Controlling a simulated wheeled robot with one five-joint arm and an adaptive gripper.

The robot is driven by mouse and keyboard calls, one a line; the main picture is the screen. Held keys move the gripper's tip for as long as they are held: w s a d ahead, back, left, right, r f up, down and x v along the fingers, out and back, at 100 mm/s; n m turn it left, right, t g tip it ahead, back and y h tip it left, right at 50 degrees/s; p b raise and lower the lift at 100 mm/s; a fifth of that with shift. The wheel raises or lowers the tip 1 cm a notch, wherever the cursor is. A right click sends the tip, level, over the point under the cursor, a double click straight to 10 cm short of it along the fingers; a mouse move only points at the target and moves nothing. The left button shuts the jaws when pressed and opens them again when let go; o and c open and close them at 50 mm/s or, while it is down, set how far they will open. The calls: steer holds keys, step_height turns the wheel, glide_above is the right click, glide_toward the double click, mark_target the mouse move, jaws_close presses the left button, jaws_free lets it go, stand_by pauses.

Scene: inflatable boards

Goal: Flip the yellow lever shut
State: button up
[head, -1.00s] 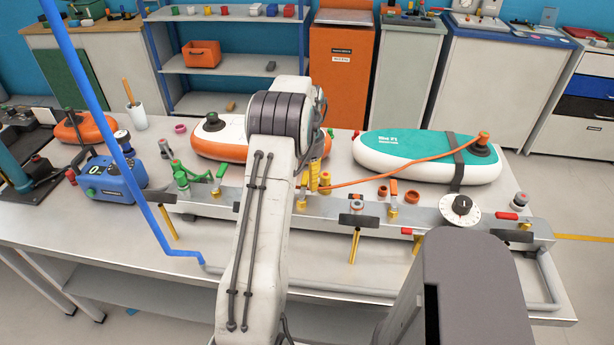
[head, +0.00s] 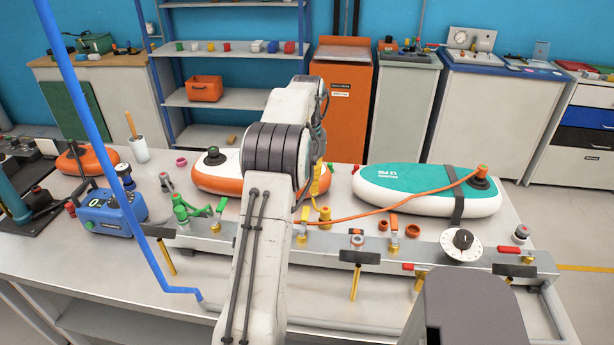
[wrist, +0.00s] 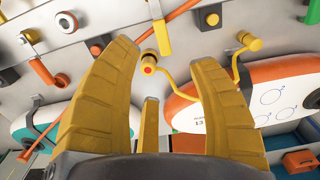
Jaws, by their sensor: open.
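No contact can be made out. In the head view my arm hides most of the gripper. A yellow fitting (head: 325,215) stands on the grey rail just right of the arm; its lever is not clear there.
A second yellow fitting (wrist: 250,42) is close by in the wrist view. An orange hose (head: 400,206) runs to the teal board (head: 415,182). The orange-and-white board (head: 205,182) lies behind my arm. Green levers (head: 195,208), a white dial (head: 461,244) and other fittings crowd the grey rail.

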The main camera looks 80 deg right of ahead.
steer(key=shift+r, duration=0.65)
steer(key=shift+s, duration=0.15)
stand_by(0.4)
